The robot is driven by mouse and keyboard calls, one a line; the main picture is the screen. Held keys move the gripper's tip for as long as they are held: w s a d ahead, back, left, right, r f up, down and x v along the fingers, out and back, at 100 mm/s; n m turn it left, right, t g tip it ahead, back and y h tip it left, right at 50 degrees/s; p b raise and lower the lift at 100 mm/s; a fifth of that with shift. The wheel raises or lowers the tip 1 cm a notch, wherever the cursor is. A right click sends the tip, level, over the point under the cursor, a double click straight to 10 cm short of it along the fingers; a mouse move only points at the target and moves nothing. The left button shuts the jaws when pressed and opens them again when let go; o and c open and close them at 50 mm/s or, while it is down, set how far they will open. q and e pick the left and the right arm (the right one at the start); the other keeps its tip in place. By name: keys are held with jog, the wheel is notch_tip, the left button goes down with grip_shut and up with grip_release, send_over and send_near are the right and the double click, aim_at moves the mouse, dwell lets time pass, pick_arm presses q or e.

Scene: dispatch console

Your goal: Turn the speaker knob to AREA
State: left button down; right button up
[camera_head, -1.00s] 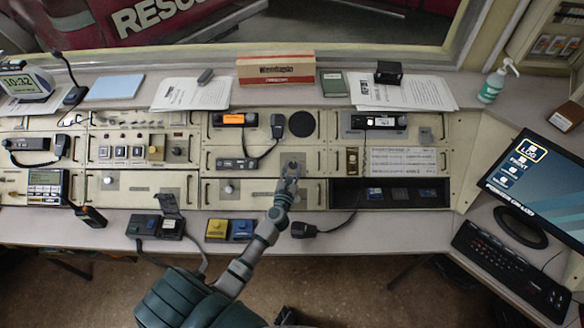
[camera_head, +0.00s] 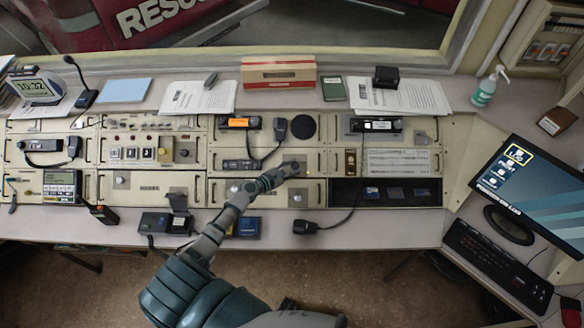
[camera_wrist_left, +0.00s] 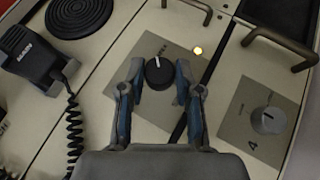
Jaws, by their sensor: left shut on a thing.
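The speaker knob (camera_wrist_left: 159,73) is a round black knob with a white pointer line on a grey plate in the left wrist view. The pointer aims toward the top of that picture. My left gripper (camera_wrist_left: 160,80) has a finger on each side of the knob and is shut on it. In the head view my left gripper (camera_head: 287,169) is at the grey plate right of centre on the console and hides most of the knob. The position labels, including AREA, cannot be read. My right gripper is not in view.
A lit yellow lamp (camera_wrist_left: 197,51) sits beside the knob plate. A silver knob (camera_wrist_left: 269,120) on another plate is close by. A handheld microphone (camera_wrist_left: 30,50) with a coiled cord and metal panel handles (camera_wrist_left: 280,45) stand out from the panels. A round speaker grille (camera_head: 303,127) is above.

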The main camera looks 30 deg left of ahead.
pick_arm(q)
jog(key=shift+a+m+g+h, duration=0.1)
jog(key=shift+m+g+h, duration=0.65)
jog(key=shift+m, duration=0.25)
jog(key=c, duration=0.8)
grip_release()
jog(key=shift+w, duration=0.1)
jog(key=shift+h, duration=0.25)
jog(key=v, duration=1.2)
